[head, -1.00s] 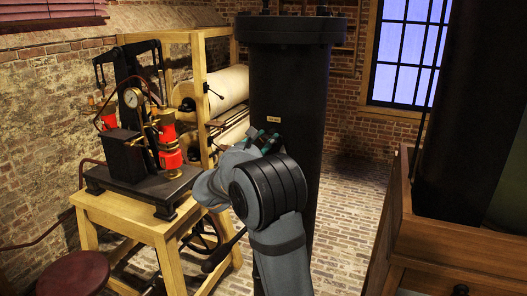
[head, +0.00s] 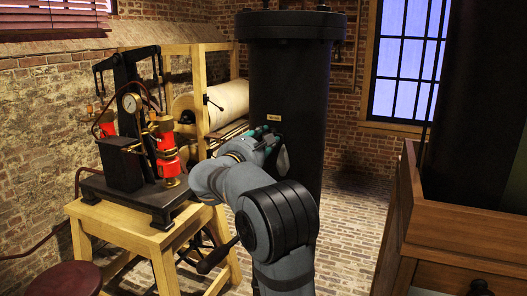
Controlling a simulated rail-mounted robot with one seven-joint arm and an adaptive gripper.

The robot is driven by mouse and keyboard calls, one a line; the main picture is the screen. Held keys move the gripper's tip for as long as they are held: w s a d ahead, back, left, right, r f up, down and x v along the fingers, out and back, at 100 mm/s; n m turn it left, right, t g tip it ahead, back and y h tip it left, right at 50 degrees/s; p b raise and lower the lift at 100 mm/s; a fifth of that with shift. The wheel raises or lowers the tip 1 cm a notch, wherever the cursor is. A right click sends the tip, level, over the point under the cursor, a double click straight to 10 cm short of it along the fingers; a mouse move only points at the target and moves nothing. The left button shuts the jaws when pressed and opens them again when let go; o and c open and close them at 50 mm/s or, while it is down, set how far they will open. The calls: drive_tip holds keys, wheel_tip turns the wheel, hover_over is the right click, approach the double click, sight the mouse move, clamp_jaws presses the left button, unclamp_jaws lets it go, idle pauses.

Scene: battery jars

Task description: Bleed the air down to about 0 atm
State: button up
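The air pump stands on a black base (head: 135,199) on a pale wooden table (head: 118,228) at left. A round white-faced gauge (head: 131,102) is mounted on it; its needle is too small to read. A red cylinder with brass fittings (head: 165,150) stands at the pump's right side. My gripper (head: 272,143) is in the middle, right of the pump and in front of a tall black column. It is apart from the pump in the picture. My own arm hides much of the gripper, so its fingers do not show clearly.
The tall black column (head: 288,85) with a small label stands close behind my gripper. A wooden frame with a white roller (head: 228,101) is behind the pump. A dark red stool (head: 70,279) is at lower left and a wooden cabinet (head: 455,215) at right. Brick floor (head: 350,210) is open between.

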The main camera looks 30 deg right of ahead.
idle(0.3)
drive_tip(key=shift+f+m+b, duration=0.2)
drive_tip(key=shift+m+b, duration=0.6)
drive_tip(key=shift+b, duration=0.15)
drive_tip(key=shift+r+m+b, duration=0.2)
drive_tip(key=shift+m+b, duration=0.15)
drive_tip(key=shift+m, duration=0.25)
drive_tip(key=o, duration=1.3)
drive_tip(key=shift+b+v, duration=0.8)
drive_tip(key=shift+v, duration=1.7)
drive_tip(key=shift+d, duration=0.1)
